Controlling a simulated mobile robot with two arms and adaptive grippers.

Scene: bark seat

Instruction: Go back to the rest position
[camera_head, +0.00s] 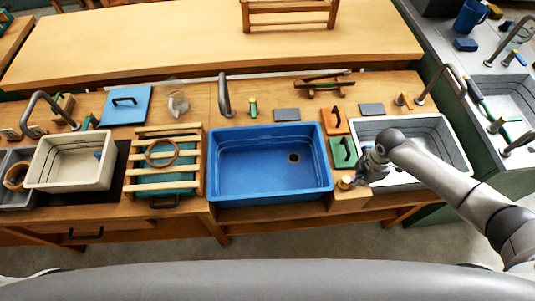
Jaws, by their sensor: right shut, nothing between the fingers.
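My right gripper (366,170) is at the counter's front right, between the blue basin and the white sink. It is shut and empty. Its fingers are small and partly hidden by the wrist. A small yellowish piece (345,183) is beside the fingertips, on the wooden counter; I cannot tell if they touch. My right arm (440,180) reaches in from the right edge, over the white sink (455,150). My left gripper is not in view.
The counter holds a blue basin (270,195), a slatted wooden rack (185,132), a cream basin (70,178) and tall curved taps (225,95). Orange (334,121) and green (343,152) boards lie near my right gripper. Floor (260,252) is open in front.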

